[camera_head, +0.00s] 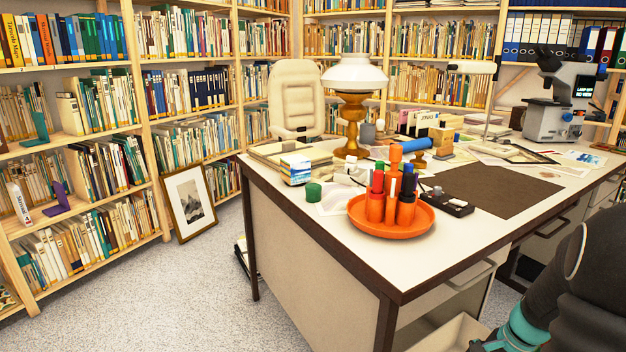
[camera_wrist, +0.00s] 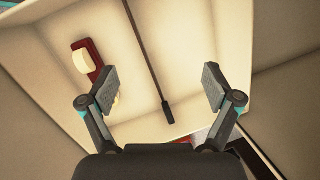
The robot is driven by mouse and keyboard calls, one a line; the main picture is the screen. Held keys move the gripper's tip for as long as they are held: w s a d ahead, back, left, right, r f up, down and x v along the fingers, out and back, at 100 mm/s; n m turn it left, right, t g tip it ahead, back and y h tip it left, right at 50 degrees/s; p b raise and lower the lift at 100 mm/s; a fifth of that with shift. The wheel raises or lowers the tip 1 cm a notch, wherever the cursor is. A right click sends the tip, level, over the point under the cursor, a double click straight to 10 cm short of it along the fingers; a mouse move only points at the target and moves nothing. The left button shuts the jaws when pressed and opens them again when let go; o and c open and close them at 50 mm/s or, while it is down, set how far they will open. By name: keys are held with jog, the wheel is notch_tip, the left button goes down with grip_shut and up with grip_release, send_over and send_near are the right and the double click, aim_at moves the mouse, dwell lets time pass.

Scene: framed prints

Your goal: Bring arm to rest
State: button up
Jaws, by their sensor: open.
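My gripper (camera_wrist: 158,88) shows in the wrist view with its two dark fingers spread wide. Nothing is between the fingertips. It points into an open cream drawer (camera_wrist: 195,55), which also shows at the bottom of the head view (camera_head: 452,335). A red item with a cream piece on it (camera_wrist: 85,62) lies in the drawer at left. A thin dark rod (camera_wrist: 145,50) lies in the drawer, its end seen between the fingers. My arm (camera_head: 585,290) is at the lower right of the head view, beside the desk. The gripper's fingers are out of frame there.
The desk (camera_head: 450,235) carries an orange tray (camera_head: 390,228) of pens, a lamp (camera_head: 354,95) and a microscope (camera_head: 560,100). A framed print (camera_head: 189,202) leans on the left shelves. The floor (camera_head: 150,295) at left is clear. The desk's side and edge are close to my arm.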

jog(key=s+a+r+n+t+h, duration=0.1)
jog(key=s+a+r+n+t, duration=0.1)
jog(key=s+a+r+n, duration=0.5)
jog(key=s+a+r+n+t+h, duration=0.1)
jog(key=s+a+r+n, duration=0.5)
jog(key=a+r, duration=0.7)
jog(key=shift+s+a+n+t+h, duration=0.35)
jog(key=shift+a+n+t, duration=0.25)
jog(key=shift+a+n, duration=0.45)
